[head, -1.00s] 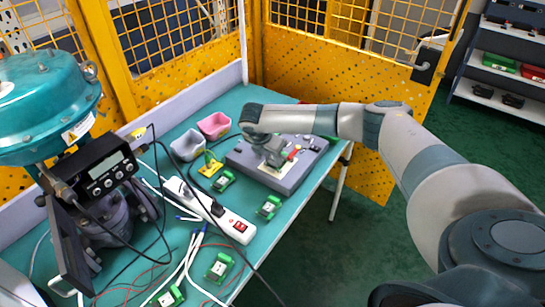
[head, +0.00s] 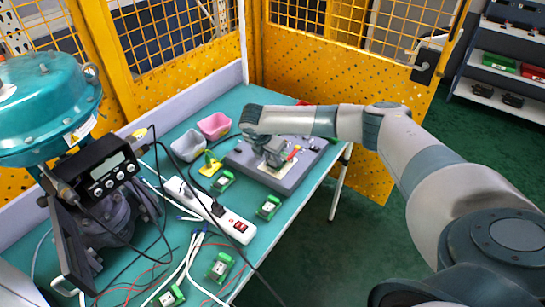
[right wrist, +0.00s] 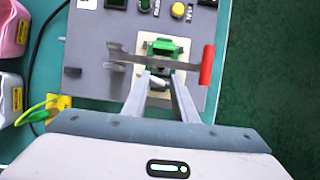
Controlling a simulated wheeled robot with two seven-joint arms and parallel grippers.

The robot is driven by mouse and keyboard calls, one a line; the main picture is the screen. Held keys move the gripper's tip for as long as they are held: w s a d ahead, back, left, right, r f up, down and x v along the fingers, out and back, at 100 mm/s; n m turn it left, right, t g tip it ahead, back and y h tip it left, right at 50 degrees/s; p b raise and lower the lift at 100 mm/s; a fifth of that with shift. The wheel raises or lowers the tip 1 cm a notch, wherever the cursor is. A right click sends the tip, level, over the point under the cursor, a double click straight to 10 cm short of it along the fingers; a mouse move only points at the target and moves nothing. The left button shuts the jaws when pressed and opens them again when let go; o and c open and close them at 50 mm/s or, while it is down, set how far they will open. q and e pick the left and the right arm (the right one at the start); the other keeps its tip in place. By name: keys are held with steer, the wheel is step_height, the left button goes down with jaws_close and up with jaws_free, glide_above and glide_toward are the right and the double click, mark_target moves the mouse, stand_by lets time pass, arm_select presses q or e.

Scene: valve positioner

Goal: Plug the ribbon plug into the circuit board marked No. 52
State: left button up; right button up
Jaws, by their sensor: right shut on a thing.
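My right gripper (right wrist: 161,76) is over the grey panel (head: 239,160) and shut on a green circuit board (right wrist: 164,46), which lies at a cream plate (right wrist: 142,69). A metal bar with a red handle (right wrist: 207,65) crosses above the board, close to the fingertips. Its number is not readable, and the fingers partly hide it. My left gripper is not in view.
Several other green boards (head: 269,208) lie on the teal table. A white power strip (head: 234,225), white cables (head: 188,258), a pink bin (head: 214,125) and a grey bin (head: 188,146) are nearby. A teal valve actuator (head: 45,105) stands at the left.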

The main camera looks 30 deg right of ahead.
steer(key=shift+s+f, duration=0.1)
steer(key=shift+f, duration=0.05)
stand_by(0.3)
steer(key=o, duration=1.4)
steer(key=shift+o, duration=0.2)
steer(key=shift+a+r+p, duration=0.15)
steer(key=shift+r+p, duration=0.6)
steer(key=shift+p, duration=0.2)
steer(key=shift+s+a+r+p, duration=0.15)
steer(key=shift+a+r+p, duration=0.05)
steer(key=shift+r+p, duration=0.5)
steer(key=p+v, duration=0.4)
steer(key=p, duration=0.1)
steer(key=shift+a, duration=0.25)
